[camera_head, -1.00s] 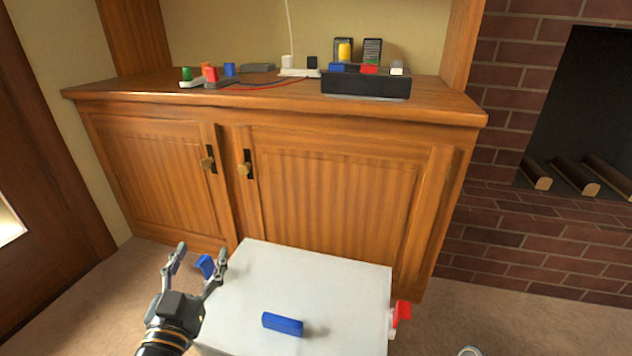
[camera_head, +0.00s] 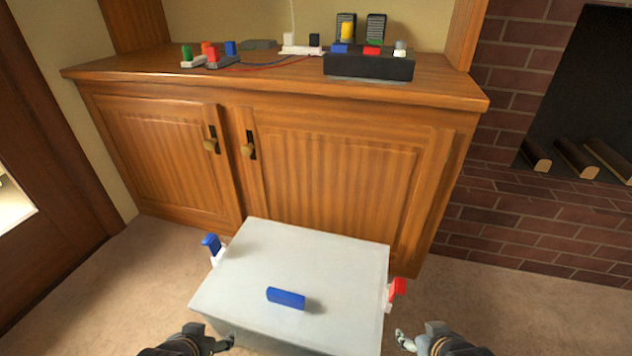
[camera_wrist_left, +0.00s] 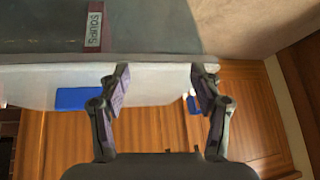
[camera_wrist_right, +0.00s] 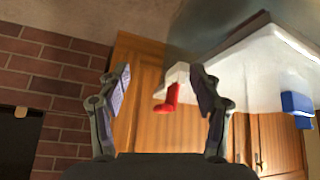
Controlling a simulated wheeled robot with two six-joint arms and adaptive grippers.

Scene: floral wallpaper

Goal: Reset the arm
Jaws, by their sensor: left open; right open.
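My left gripper (camera_head: 212,341) is at the bottom edge of the head view, just left of the white box's near corner. In the left wrist view its two fingers (camera_wrist_left: 160,85) are spread with nothing between them. My right gripper (camera_head: 418,338) is at the bottom of the head view, right of the box. In the right wrist view its fingers (camera_wrist_right: 160,85) are apart and empty. A red-handled latch (camera_wrist_right: 168,98) shows behind the gap between them, apart from the fingers.
The white box (camera_head: 325,248) stands on the carpet with a blue handle (camera_head: 286,298) on its lid, a blue latch (camera_head: 212,246) left and a red latch (camera_head: 397,289) right. A wooden cabinet (camera_head: 330,170) stands behind, with small coloured items on top.

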